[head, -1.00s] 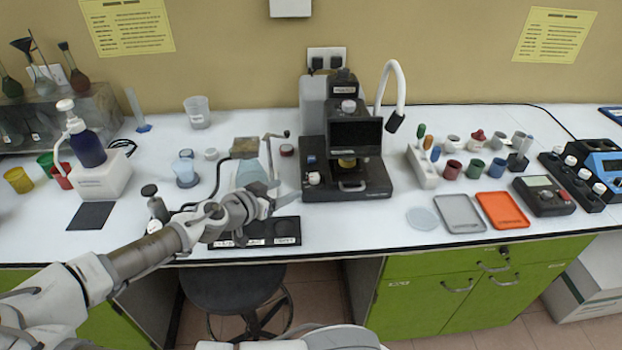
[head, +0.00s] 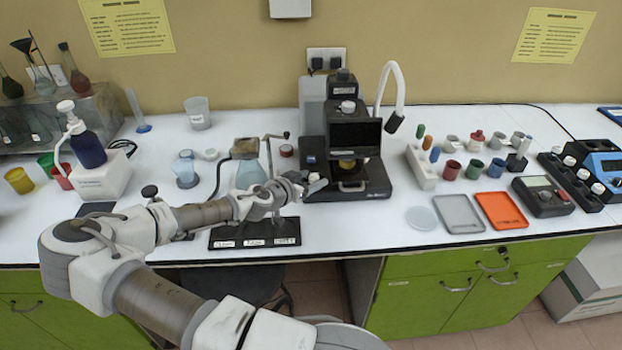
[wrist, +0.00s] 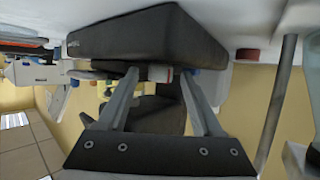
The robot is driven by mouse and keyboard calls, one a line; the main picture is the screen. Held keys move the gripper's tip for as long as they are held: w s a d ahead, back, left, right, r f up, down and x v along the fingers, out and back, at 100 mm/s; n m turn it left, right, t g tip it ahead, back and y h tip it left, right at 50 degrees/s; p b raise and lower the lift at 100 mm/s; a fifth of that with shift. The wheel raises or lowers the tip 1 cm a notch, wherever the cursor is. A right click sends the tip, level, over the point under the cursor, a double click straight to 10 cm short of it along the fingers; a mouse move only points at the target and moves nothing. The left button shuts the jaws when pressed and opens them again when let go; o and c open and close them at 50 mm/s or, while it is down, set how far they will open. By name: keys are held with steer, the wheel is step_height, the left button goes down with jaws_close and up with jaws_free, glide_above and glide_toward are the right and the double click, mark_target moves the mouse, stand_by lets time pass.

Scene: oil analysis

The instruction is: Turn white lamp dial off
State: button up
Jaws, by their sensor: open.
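A black instrument (head: 355,140) with a white gooseneck lamp (head: 390,80) stands at the back middle of the bench. A small white dial sits at the left front of its base. In the head view my gripper (head: 318,184) covers most of that dial. The wrist picture is upside down, with the instrument's dark base (wrist: 140,32) at the top.
A black labelled tray (head: 255,234) lies below my arm at the front edge.

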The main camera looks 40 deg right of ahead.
jaws_close()
stand_by(0.4)
steer(key=shift+n+t, duration=0.3)
steer(key=shift+s+d+n+t+y, duration=0.15)
steer(key=shift+n+t+y, duration=0.2)
steer(key=shift+n+t, duration=0.35)
steer(key=shift+s+d+n+t+y, duration=0.15)
steer(key=shift+n+t+y, duration=0.2)
steer(key=shift+n+t, duration=0.35)
steer(key=shift+n+t+y+b, duration=0.45)
steer(key=shift+n+t+y, duration=0.25)
steer(key=shift+n+t, duration=0.6)
steer(key=shift+a+t, duration=0.1)
steer(key=shift+t, duration=0.2)
